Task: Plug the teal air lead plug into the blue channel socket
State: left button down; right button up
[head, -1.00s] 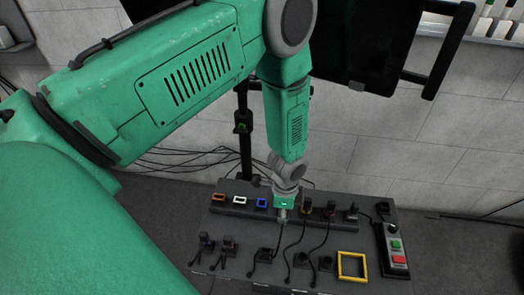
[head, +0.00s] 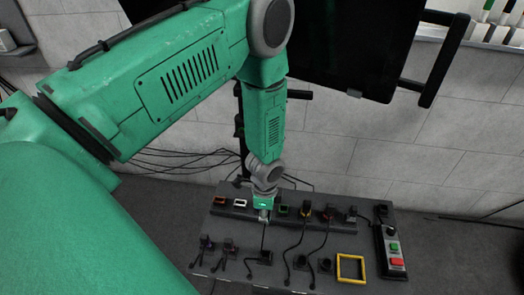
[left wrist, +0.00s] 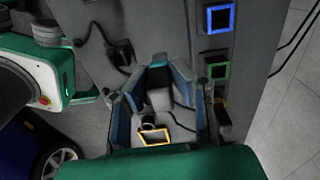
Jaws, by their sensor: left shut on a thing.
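My left gripper (head: 264,216) is at the row of sockets on the bench, in front of where the blue channel socket stood in the earlier head view. That socket is hidden there now. In the left wrist view the blue channel socket (left wrist: 219,18) shows as an empty blue-rimmed opening, up and right of my gripper (left wrist: 160,100). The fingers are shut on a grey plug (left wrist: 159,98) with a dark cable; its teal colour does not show. The plug is apart from the blue opening in that view. My right gripper is not in view.
Several dark plugs with cables stand along the front. A yellow frame (head: 351,267) and a button box (head: 394,250) are at the right. A dark screen (head: 350,45) stands behind.

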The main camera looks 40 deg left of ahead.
pick_arm(q)
jog(key=shift+s+a+p, duration=0.15)
jog(key=shift+s+a, duration=0.2)
jog(key=shift+a, duration=0.25)
jog(key=shift+s+a+p, duration=0.15)
jog(key=shift+s+a, duration=0.2)
jog(key=shift+a, duration=0.25)
jog(key=shift+w+a+b, duration=0.45)
jog(key=shift+w+a, duration=0.2)
jog(key=shift+w, duration=0.5)
jog(key=shift+w+a+b, duration=0.4)
jog(key=shift+w+a, duration=0.3)
jog(key=shift+w, duration=0.4)
jog(key=shift+w+a+b, duration=0.45)
jog(key=shift+w+a, duration=0.2)
jog(key=shift+w, duration=0.5)
jog(key=shift+f, duration=0.5)
jog(key=shift+f+b, duration=0.1)
jog(key=shift+b, duration=0.25)
jog(key=shift+f+b, duration=0.85)
jog(key=shift+f, duration=0.45)
